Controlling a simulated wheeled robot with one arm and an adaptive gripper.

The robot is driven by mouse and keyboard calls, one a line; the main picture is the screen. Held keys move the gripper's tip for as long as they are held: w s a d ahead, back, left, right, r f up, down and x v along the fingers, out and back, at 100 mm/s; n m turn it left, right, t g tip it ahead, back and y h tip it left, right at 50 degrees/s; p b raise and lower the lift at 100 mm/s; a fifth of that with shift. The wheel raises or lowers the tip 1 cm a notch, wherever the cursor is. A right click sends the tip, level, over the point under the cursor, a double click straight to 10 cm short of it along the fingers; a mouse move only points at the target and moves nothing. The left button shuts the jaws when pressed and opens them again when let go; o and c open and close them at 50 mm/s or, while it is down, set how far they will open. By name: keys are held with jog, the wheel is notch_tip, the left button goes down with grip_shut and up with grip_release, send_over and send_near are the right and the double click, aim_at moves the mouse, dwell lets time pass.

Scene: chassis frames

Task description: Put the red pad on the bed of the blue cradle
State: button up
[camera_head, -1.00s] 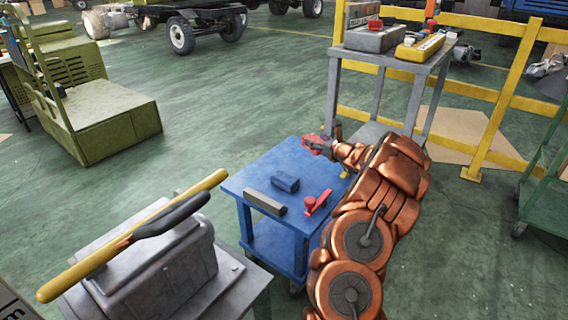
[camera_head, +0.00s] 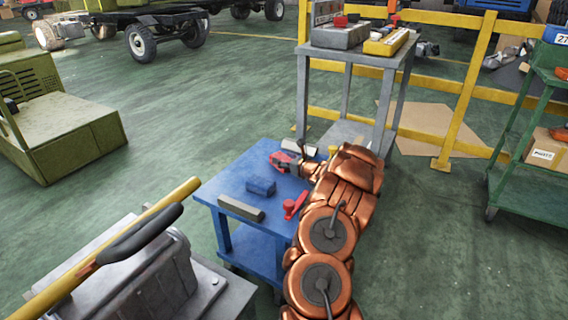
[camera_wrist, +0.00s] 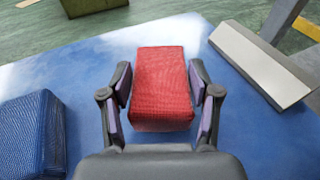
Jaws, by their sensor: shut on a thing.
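The red pad (camera_wrist: 163,85), a ribbed block, sits between the two fingers of my gripper (camera_wrist: 163,120), which is shut on it. In the head view my gripper (camera_head: 290,163) and the red pad (camera_head: 279,161) are over the back part of the blue cart (camera_head: 225,183). I cannot tell whether the pad touches the top. A ribbed blue block (camera_head: 261,186) lies on the cart in front of the gripper; in the wrist view the blue block (camera_wrist: 33,135) is at lower left, apart from the pad. I cannot make out a clear blue cradle.
A light grey bar (camera_head: 299,147) lies behind my gripper; the grey bar (camera_wrist: 262,62) is at right in the wrist view. A dark grey bar (camera_head: 241,208) and a small red piece (camera_head: 295,205) lie nearer. A grey table (camera_head: 350,56) stands behind.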

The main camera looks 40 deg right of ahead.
jog(key=shift+f, duration=0.35)
jog(key=shift+f, duration=0.1)
jog(key=o, duration=1.2)
jog(key=shift+c, duration=0.2)
jog(key=shift+s+r, duration=0.2)
jog(key=shift+s, duration=0.1)
jog(key=p+v, duration=0.2)
jog(key=v, duration=0.8)
jog(key=shift+r, duration=0.15)
jog(key=shift+s+a, duration=0.1)
jog(key=shift+s, duration=0.55)
